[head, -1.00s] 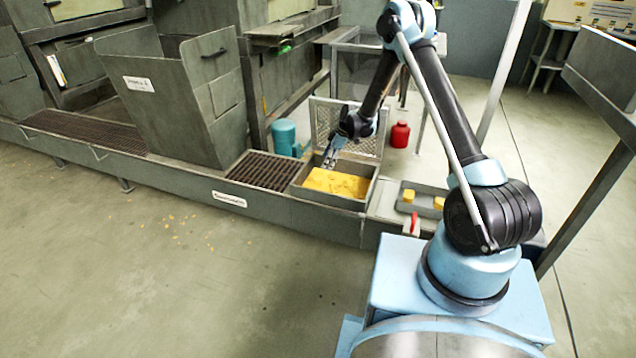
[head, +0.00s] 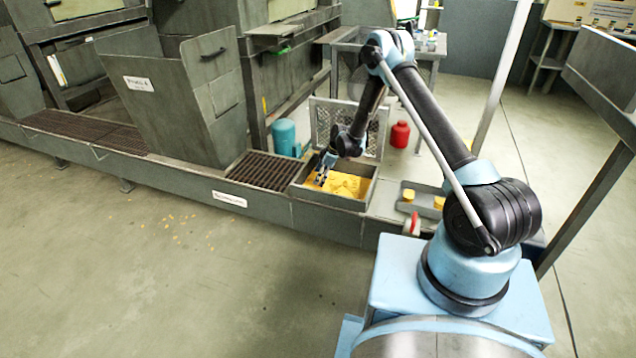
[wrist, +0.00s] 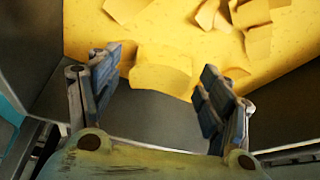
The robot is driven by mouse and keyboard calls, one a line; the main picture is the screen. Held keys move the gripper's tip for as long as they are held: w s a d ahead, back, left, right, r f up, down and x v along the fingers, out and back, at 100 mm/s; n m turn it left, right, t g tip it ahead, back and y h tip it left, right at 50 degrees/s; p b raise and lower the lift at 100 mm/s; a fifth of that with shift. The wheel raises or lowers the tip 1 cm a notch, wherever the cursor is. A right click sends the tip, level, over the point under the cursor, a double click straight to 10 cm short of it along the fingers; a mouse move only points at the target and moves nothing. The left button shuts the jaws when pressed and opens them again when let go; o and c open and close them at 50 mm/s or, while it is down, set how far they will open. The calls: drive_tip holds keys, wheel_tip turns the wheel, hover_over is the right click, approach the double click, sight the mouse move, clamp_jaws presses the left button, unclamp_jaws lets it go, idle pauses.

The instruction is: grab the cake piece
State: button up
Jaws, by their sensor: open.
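In the wrist view a curved yellow cake piece (wrist: 160,72) lies on the yellow layer, ahead of and between the spread fingers of my gripper (wrist: 163,78). The fingers are open and nothing is held between them. Several other cake pieces (wrist: 252,30) lie farther off at the top right. In the head view my gripper (head: 319,176) reaches down into the left part of a grey metal bin (head: 330,201) with yellow material (head: 350,185) in it. Single pieces are hard to tell apart there.
The bin's grey walls close around the gripper; a bare grey surface (wrist: 160,115) lies under the fingers. A small tray (head: 422,208) with yellow blocks stands to the right. A slatted grate (head: 265,170) is left, a mesh panel (head: 322,120) behind.

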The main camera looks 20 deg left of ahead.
drive_tip(key=shift+a+f, duration=0.1)
drive_tip(key=shift+f, duration=0.1)
drive_tip(key=c, duration=1.1)
